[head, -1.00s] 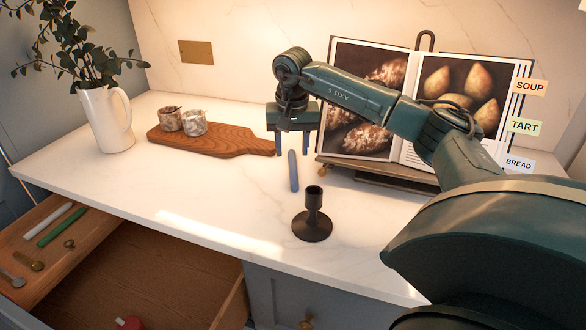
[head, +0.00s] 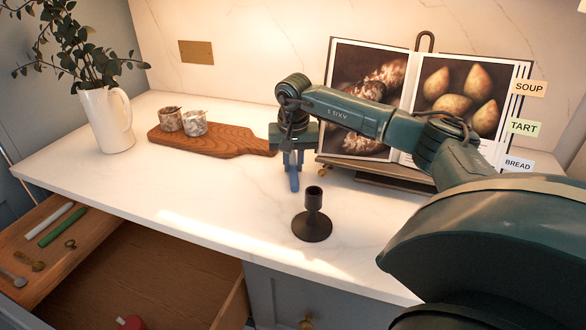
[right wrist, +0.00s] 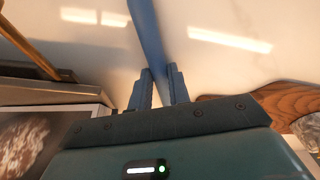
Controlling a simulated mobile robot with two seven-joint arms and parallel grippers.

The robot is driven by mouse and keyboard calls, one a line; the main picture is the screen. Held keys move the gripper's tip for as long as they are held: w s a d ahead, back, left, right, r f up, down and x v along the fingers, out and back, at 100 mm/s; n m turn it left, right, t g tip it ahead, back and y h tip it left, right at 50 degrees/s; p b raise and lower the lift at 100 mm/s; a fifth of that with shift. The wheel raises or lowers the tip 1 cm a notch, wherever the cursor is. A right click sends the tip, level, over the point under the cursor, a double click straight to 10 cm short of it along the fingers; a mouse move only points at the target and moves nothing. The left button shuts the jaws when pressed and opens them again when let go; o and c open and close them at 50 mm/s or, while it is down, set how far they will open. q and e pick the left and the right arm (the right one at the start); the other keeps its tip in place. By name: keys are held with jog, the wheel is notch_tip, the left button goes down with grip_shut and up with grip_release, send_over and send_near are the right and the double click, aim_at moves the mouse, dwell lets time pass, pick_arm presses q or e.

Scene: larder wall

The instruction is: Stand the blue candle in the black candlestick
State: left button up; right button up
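My left gripper is not in view.
A wooden board (head: 225,140) with two small jars lies left of the gripper. A cookbook on a stand (head: 380,176) is close on the right. A white vase (head: 106,120) stands far left. An open drawer (head: 160,280) is below the counter's front edge.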

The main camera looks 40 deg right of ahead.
aim_at(293, 166)
grip_shut()
jog(key=shift+r, duration=0.1)
